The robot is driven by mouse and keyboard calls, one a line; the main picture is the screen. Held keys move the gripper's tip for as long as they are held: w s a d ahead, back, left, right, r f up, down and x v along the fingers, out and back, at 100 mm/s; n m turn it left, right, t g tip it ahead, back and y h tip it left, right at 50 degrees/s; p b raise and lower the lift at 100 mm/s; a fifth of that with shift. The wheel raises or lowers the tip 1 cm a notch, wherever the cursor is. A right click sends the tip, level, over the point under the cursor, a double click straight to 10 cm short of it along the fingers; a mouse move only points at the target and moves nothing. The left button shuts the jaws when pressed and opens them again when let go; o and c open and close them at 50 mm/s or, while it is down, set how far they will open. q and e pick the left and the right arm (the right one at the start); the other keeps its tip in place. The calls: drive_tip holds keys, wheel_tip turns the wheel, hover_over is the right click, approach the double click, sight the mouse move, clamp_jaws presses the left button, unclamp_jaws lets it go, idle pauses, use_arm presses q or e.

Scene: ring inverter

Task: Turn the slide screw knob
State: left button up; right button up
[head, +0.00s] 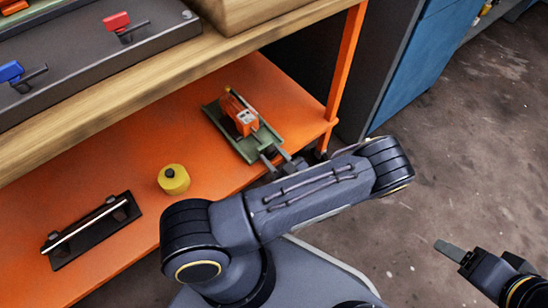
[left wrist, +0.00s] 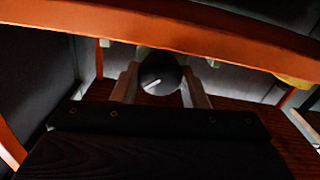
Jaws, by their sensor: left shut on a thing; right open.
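A green slide base with an orange block (head: 243,120) sits on the orange lower shelf in the head view. My left gripper (head: 276,160) is at its near end, partly hidden by my forearm. In the left wrist view, a round black knob (left wrist: 160,70) with a short white mark shows between my two grey fingers. The fingers are shut on the knob's sides. The knob itself cannot be made out in the head view. My right gripper (head: 453,254) is open and empty over the floor at the lower right; only part of it shows.
A yellow cylinder (head: 174,179) and a black plate with a bright rod (head: 92,230) stand on the orange shelf. The wooden worktop (head: 190,70) lies above it. An orange post (head: 346,62) rises at the shelf's right corner. The floor to the right is clear.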

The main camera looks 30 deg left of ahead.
use_arm(q)
drive_tip(key=shift+n+b, duration=0.3)
drive_tip(key=shift+n, duration=0.6)
drive_tip(key=o, duration=1)
drive_tip(key=shift+p+v, duration=1)
drive_tip(key=shift+v, duration=2.95)
